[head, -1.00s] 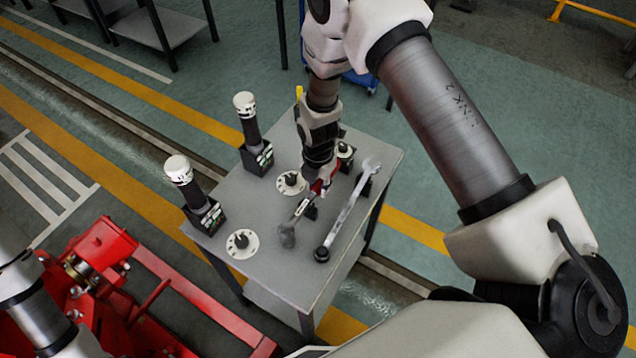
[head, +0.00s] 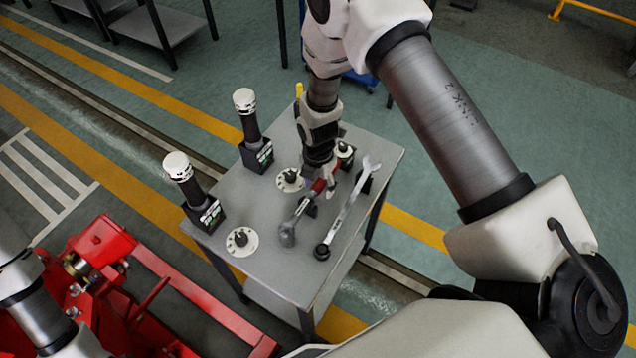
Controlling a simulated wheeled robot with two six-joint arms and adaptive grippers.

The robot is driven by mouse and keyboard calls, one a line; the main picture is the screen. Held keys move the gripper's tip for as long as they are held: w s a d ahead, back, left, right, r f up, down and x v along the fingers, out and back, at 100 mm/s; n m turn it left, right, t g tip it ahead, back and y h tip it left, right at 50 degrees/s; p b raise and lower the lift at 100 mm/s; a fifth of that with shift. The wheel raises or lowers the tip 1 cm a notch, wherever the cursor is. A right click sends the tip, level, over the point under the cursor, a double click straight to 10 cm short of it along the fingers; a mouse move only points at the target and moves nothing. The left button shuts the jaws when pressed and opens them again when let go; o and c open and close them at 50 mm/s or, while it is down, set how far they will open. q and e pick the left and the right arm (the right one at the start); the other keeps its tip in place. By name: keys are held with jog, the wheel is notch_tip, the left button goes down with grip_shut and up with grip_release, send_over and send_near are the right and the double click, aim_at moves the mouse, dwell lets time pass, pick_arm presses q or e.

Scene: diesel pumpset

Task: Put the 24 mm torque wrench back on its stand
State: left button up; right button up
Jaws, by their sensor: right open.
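The torque wrench (head: 297,214), with a red handle and a grey head, lies along the grey table at an angle, its head toward the near edge. A small dark support (head: 311,211) shows beside its shaft; whether the wrench rests fully on it I cannot tell. My right gripper (head: 327,179) is open, just over the red handle end, pointing down, and partly hides it. My left gripper is out of view; only part of my left arm shows at the lower left.
A long silver wrench (head: 346,208) lies close to the right. Two upright tools with white caps stand in black holders (head: 206,216) (head: 257,158) on the left. White round discs (head: 242,243) (head: 290,180) with dark knobs sit between. A red machine frame (head: 180,290) is at lower left.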

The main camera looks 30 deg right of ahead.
notch_tip(320, 180, up, 12)
dwell(0.3)
dwell(0.3)
